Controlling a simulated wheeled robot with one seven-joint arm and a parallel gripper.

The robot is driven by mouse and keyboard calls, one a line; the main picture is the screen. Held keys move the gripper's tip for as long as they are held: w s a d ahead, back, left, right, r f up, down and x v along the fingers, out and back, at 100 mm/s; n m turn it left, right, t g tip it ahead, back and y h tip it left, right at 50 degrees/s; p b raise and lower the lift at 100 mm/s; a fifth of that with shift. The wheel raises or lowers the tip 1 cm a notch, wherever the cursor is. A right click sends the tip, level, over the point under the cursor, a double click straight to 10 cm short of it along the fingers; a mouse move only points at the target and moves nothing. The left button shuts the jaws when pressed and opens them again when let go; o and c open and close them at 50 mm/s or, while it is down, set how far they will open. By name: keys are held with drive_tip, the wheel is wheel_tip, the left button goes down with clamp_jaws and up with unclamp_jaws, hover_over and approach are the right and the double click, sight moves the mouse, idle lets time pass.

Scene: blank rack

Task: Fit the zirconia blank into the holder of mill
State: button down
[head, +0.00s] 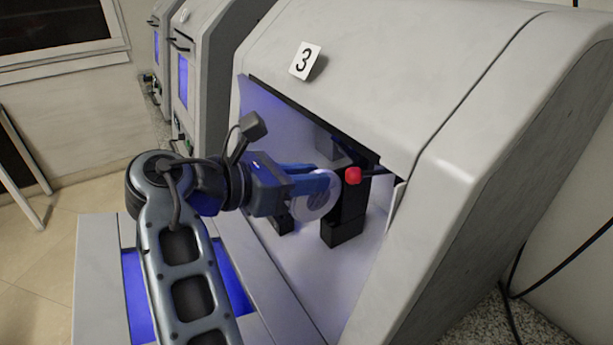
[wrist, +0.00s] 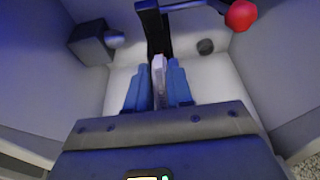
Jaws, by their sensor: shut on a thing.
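The zirconia blank (head: 314,205) is a pale disc held on edge between the blue fingers of my gripper (head: 330,182), inside the open chamber of the mill (head: 400,75) marked 3. In the wrist view the blank (wrist: 159,72) shows edge-on between the two fingers of my gripper (wrist: 158,88). The black holder (head: 344,220) stands just beyond the fingertips, and in the wrist view the holder (wrist: 155,30) lies straight ahead of the blank. I cannot tell whether the blank touches the holder. A red knob (head: 353,175) sits by the holder, also visible in the wrist view (wrist: 241,15).
The chamber's upper opening edge (head: 315,122) runs above my gripper. A dark block with a spindle (wrist: 92,42) is at the upper left in the wrist view. Other mills (head: 205,70) stand behind. The white chamber floor (head: 300,262) is mostly bare.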

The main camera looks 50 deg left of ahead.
sight(335, 176)
drive_tip(key=shift+x, duration=1.75)
drive_tip(key=c, duration=0.9)
unclamp_jaws()
drive_tip(key=shift+w, duration=0.1)
drive_tip(key=b+v, duration=0.1)
drive_tip(key=v, duration=0.6)
drive_tip(key=shift+s+r, duration=0.1)
drive_tip(key=shift+s, duration=0.3)
